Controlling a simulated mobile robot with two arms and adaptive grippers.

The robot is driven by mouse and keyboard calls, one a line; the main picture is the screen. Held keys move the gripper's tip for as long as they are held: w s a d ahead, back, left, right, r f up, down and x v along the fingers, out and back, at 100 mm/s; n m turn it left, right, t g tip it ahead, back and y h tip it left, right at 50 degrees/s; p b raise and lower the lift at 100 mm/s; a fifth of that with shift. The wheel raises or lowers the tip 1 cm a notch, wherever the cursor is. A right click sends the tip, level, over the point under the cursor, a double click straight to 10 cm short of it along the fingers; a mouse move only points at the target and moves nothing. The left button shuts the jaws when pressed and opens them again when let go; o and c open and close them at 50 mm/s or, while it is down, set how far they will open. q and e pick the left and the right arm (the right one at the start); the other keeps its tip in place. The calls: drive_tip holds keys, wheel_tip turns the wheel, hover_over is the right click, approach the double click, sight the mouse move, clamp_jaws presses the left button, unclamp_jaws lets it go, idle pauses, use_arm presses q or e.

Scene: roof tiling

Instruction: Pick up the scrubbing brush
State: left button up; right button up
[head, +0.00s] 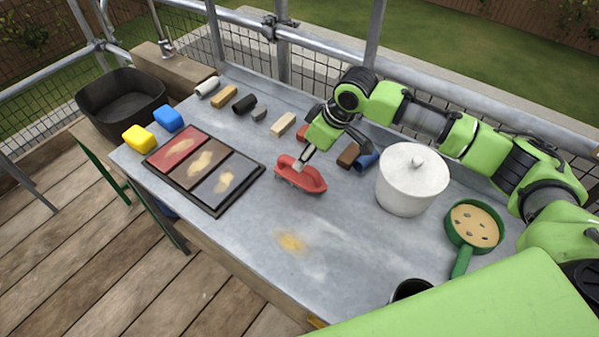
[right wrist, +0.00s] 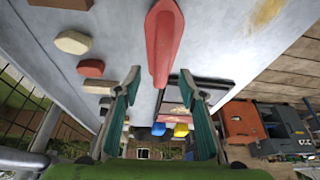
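The scrubbing brush (head: 301,178) is red and lies on the grey metal table, right of the tray of colored panels. In the right wrist view the brush (right wrist: 163,42) runs away from me, its near end between my fingertips with a gap on each side. My right gripper (head: 304,157) is at the brush's far side in the head view. In the right wrist view its two fingers (right wrist: 160,78) are spread, open and not closed on the brush. My left gripper is not in view.
A dark tray (head: 207,207) with red, brown and grey panels lies left. Yellow (head: 138,138) and blue (head: 168,118) sponges sit beyond it. Several small blocks line the back. A white lidded pot (head: 410,190) and green-handled pan (head: 474,227) stand right.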

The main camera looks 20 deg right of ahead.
sight(301, 174)
drive_tip(key=shift+p+x, duration=0.45)
drive_tip(key=shift+x, duration=0.7)
drive_tip(key=x, duration=0.3)
drive_tip(key=shift+s+f, duration=0.1)
drive_tip(key=shift+a+f, duration=0.1)
drive_tip(key=shift+f, duration=0.05)
clamp_jaws()
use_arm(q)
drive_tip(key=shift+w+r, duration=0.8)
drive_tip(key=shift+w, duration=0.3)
